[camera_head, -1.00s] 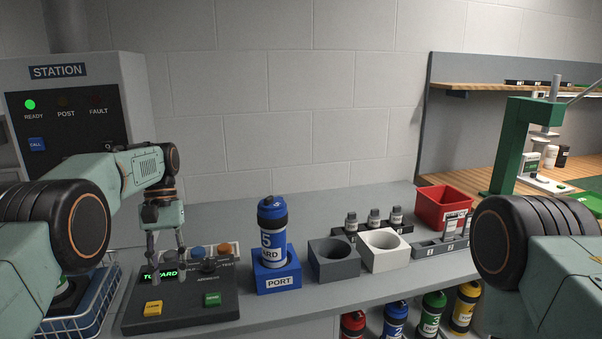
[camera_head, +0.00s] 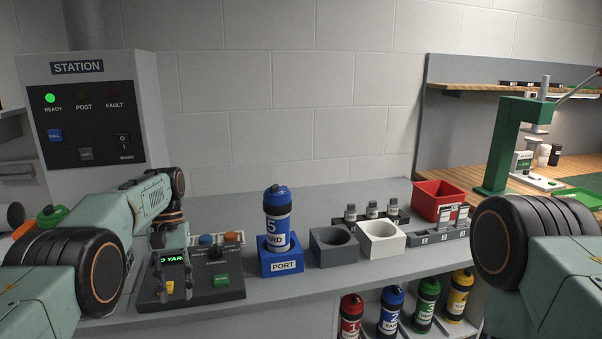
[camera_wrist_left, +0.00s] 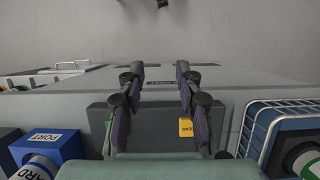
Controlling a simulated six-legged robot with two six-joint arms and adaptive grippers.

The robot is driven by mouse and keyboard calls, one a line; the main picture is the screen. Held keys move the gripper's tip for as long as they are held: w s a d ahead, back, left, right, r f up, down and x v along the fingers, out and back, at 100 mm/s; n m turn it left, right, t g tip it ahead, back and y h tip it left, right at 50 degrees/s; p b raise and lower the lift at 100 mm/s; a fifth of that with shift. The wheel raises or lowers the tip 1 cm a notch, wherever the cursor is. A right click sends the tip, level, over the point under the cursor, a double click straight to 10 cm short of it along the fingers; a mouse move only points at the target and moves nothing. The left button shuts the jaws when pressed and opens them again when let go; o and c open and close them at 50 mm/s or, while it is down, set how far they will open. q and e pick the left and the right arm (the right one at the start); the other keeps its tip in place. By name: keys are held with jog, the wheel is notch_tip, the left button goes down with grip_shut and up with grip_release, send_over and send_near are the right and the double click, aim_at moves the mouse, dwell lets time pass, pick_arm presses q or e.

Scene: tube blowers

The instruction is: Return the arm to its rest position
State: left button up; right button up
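My left gripper (camera_head: 176,290) hangs pointing down over the dark control panel (camera_head: 218,285) on the bench. In the left wrist view (camera_wrist_left: 160,85) its two fingers stand apart with nothing between them. Contact with the panel cannot be told. My right gripper is out of view; only part of the right arm (camera_head: 535,250) shows at the right.
A blue bottle (camera_head: 277,220) stands in the blue PORT block (camera_head: 281,267). Grey (camera_head: 333,258) and white (camera_head: 382,250) empty holders sit beside it. The STATION cabinet (camera_head: 85,120) shows a green READY light. A wire basket (camera_wrist_left: 250,130) lies right in the wrist view. Several bottles stand below.

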pick_arm(q)
jog(key=s+d+f+t+b, duration=0.1)
jog(key=s+f, duration=0.4)
jog(key=f, duration=0.4)
jog(key=s+d+f+b, duration=0.15)
jog(key=s+f, duration=0.25)
jog(key=f, duration=0.5)
jog(key=s+f+t+b, duration=0.1)
jog(key=s+f, duration=0.4)
jog(key=f, duration=0.5)
jog(key=s+f+m+b, duration=0.2)
jog(key=s+f, duration=0.3)
jog(key=s, duration=0.7)
jog(key=s+d+r+t+y+b, duration=0.1)
jog(key=s+r, duration=0.3)
jog(key=s, duration=1.1)
jog(key=shift+d+r+t+b, duration=0.15)
jog(key=shift+d+t+b, duration=0.15)
jog(key=shift+t+b, duration=0.3)
